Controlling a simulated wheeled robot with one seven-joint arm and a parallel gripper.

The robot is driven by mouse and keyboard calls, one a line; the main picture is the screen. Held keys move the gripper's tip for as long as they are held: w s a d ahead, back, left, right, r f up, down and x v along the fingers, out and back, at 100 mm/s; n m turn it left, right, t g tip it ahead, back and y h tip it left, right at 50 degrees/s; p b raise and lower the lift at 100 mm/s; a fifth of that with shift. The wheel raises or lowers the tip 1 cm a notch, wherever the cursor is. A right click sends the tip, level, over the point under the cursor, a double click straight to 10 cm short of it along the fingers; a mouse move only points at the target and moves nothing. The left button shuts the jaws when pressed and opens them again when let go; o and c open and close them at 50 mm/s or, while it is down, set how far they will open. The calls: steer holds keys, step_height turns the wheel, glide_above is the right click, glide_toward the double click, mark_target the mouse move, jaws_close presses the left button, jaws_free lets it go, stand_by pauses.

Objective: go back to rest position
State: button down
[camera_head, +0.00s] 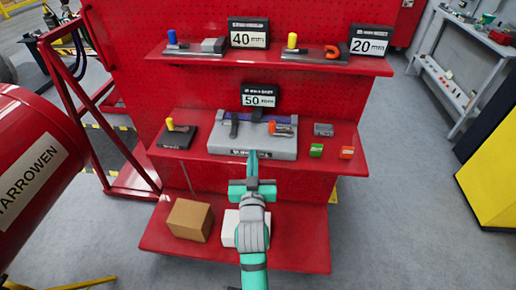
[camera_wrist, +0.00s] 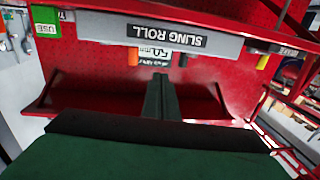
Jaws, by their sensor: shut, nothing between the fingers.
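My gripper (camera_head: 252,158) is shut and empty, its dark fingertips (camera_wrist: 161,82) together in the wrist view. In the head view it points away from me, in front of the grey tray (camera_head: 225,146) on the middle shelf. The tips overlap the tray's front edge in the picture; I cannot tell how far apart they are. My teal arm comes up from the bottom of the head view. The wrist view is upside down and shows the tray's label "SLING ROLL" (camera_wrist: 187,37) beyond the fingertips.
A red shelf rack (camera_head: 300,258) stands ahead. Its lower shelf holds a cardboard box (camera_head: 189,220) and a white box (camera_head: 230,229), partly hidden by my arm. Small green (camera_head: 316,150) and orange (camera_head: 347,153) boxes sit on the middle shelf. A red tank (camera_head: 35,165) is close at left; floor at right is clear.

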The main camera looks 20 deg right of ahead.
steer(key=s+a+f+n+y, duration=0.1)
steer(key=s+a+f+y, duration=0.1)
steer(key=s+a+f, duration=0.65)
steer(key=s+a+f+n+y, duration=0.1)
steer(key=s+a+f, duration=0.2)
steer(key=s+f, duration=0.55)
steer(key=s+a+r+n+y, duration=0.1)
steer(key=s+a, duration=0.2)
steer(key=s, duration=0.9)
steer(key=s+a+r+g+y, duration=0.1)
steer(key=s+a+r, duration=0.1)
steer(key=s, duration=1.1)
steer(key=shift+a+n+g+y, duration=0.3)
steer(key=shift+a+n+y, duration=0.1)
steer(key=shift+a, duration=0.1)
steer(key=shift+a, duration=0.1)
